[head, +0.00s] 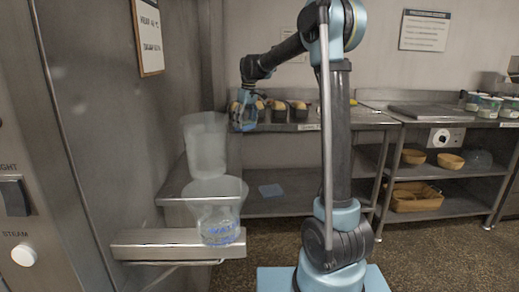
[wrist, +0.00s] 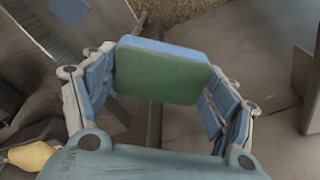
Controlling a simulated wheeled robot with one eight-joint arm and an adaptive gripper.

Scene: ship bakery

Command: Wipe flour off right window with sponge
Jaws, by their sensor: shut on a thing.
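My gripper (wrist: 164,76) is shut on a sponge (wrist: 160,72) with a green face and a blue edge, held between the two segmented fingers. In the head view my gripper (head: 244,112) hangs small in front of the bread pans at the back counter, and the sponge cannot be made out clearly there. No window pane or flour is clearly seen in either view.
Several bread pans (head: 298,108) sit on the back counter. Steel panels with switches (head: 15,195) fill the left side.

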